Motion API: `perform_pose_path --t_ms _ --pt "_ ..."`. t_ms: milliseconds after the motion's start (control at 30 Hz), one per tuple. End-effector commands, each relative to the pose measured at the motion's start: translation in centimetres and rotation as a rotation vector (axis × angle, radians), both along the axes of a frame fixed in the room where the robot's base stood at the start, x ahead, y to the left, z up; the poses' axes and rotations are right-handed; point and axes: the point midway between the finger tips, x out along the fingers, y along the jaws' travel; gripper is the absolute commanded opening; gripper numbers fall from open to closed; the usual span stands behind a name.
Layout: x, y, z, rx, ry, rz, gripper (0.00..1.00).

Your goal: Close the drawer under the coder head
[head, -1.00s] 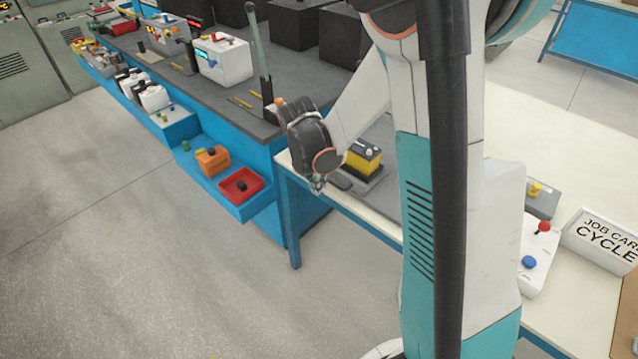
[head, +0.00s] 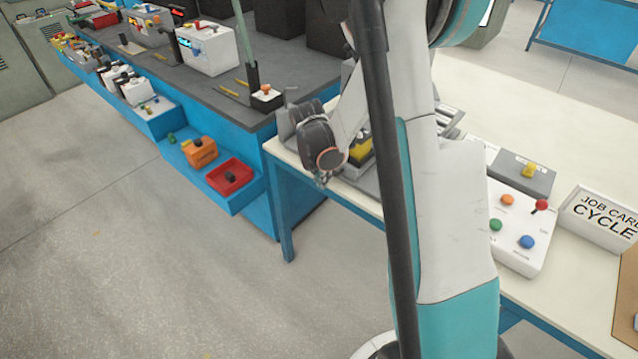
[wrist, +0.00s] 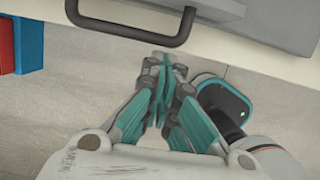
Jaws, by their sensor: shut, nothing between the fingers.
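In the wrist view, a dark bar handle (wrist: 133,40) loops out from a grey part (wrist: 255,22) at the top, over a pale table edge; I take it for the drawer's handle. My gripper (wrist: 163,62) is shut and empty, its tips just below the handle in the picture; I cannot tell whether they touch it. In the head view my gripper (head: 322,180) hangs at the front edge of the white table. A yellow battery (head: 360,150) shows behind my wrist among grey parts. My arm hides most of the drawer and coder head.
A white button panel (head: 515,240) and job card sign (head: 600,215) are on the table at right. Floor in front is clear.

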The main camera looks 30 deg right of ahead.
Motion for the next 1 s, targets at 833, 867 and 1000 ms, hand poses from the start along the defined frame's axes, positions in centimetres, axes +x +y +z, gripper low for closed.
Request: perform_pose_path --t_ms 833,867,1000 --pt "2.3 -6.6 0.0 0.0 0.0 -0.005 0.0" --pt "2.5 -7.2 0.0 0.0 0.0 -0.004 0.0" --pt "3.7 -10.3 0.0 -0.001 0.0 -0.004 0.0"
